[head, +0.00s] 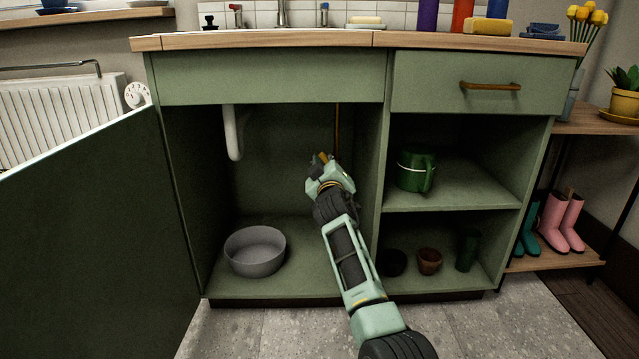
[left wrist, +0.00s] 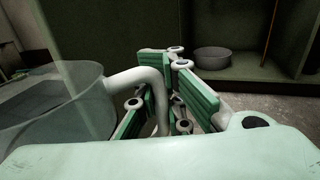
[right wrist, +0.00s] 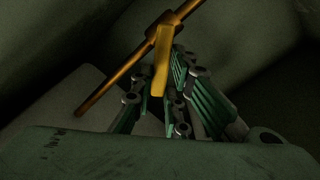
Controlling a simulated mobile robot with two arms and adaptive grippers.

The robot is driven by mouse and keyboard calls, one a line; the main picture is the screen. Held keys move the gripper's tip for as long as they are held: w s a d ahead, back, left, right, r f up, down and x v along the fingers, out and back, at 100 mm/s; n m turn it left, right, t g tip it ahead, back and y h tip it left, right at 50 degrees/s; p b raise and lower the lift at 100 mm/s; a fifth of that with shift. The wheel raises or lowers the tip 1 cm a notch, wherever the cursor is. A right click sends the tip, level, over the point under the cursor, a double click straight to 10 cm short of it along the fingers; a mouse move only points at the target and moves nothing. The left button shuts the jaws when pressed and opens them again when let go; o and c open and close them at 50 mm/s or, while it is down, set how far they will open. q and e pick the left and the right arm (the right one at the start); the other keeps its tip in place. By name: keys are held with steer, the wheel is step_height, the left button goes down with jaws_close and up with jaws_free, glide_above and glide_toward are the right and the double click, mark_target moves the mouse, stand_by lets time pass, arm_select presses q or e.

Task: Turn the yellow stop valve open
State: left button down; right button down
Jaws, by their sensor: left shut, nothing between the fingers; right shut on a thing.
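The yellow stop valve's lever (right wrist: 162,62) sits on a thin copper pipe (right wrist: 122,82) in the right wrist view. The lever stands at an angle to the pipe. In the head view the pipe (head: 337,122) runs down the back of the open sink cabinet. My right gripper (head: 321,168) reaches into the cabinet and hides most of the valve there. In the right wrist view the right gripper (right wrist: 168,98) is shut on the lever's free end. My left gripper (left wrist: 176,75) shows only in the left wrist view, shut and empty, outside the cabinet.
The cabinet door (head: 90,250) stands open at left. A grey bowl (head: 255,252) is on the cabinet floor, below a white drain pipe (head: 233,135). A divider (head: 382,160) stands close to the right of my right arm. A green watering can (head: 415,170) is on the shelf.

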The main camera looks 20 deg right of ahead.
steer(key=shift+s+d+r+m+p, duration=0.2)
steer(key=shift+d+m+p, duration=0.4)
steer(key=shift+m, duration=0.75)
steer(key=shift+s+d+r+m+p, duration=0.15)
steer(key=shift+d+m+p, duration=0.15)
steer(key=shift+m+p, duration=0.8)
steer(key=shift+s+d+r+m+p, duration=0.15)
steer(key=shift+d+m+p, duration=0.3)
steer(key=shift+m, duration=1.2)
steer(key=shift+w, duration=0.1)
steer(key=c, duration=1.7)
jaws_free()
steer(key=shift+d, duration=0.1)
steer(key=v, duration=1.2)
